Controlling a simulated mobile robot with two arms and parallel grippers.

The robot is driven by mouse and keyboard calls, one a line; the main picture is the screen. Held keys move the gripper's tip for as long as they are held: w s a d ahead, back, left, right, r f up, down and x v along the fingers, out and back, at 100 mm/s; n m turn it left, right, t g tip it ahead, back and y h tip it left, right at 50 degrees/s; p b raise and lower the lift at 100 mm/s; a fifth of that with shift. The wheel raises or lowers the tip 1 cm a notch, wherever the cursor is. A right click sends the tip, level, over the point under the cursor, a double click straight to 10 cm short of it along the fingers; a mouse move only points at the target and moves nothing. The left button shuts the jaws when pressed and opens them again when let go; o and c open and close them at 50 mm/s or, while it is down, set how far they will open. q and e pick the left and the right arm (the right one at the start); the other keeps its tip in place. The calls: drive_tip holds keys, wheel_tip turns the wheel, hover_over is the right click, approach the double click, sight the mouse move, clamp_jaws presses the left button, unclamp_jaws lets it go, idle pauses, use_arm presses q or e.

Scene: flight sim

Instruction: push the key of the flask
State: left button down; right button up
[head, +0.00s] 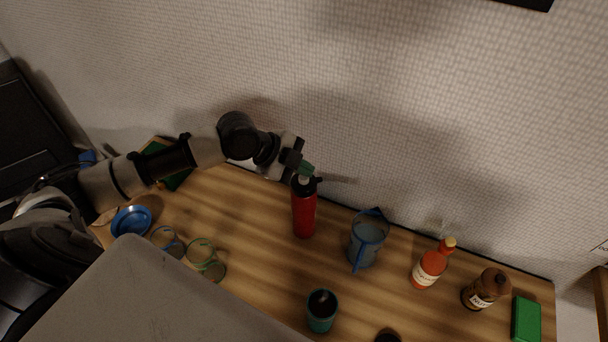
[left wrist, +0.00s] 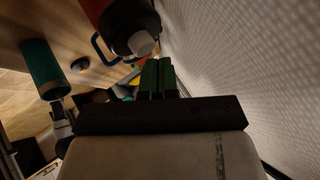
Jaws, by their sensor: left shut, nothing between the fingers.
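A red flask (head: 304,207) with a black top stands upright on the wooden counter, close to the wall. In the left wrist view the flask (left wrist: 107,12) is at the top, its black top and a pale button-like key (left wrist: 141,43) facing the camera. My left gripper (head: 306,170) is at the height of the flask's top, right beside or over it, with green fingertips shut and empty. In the left wrist view the fingers (left wrist: 156,76) are together just below the key; I cannot tell whether they touch it. My right gripper is not in view.
A blue pitcher (head: 366,244), a sauce bottle (head: 430,266), a brown jar (head: 482,292) and a green box (head: 526,319) stand right of the flask. A teal cup (head: 321,312) is in front. Glasses (head: 204,256) and a blue bowl (head: 132,221) are left.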

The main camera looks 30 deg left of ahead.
sight(302, 179)
use_arm(q)
wheel_tip(302, 179, up, 6)
drive_tip(key=p, duration=0.5)
drive_tip(key=shift+r, duration=0.15)
idle(0.5)
drive_tip(key=shift+a, duration=0.1)
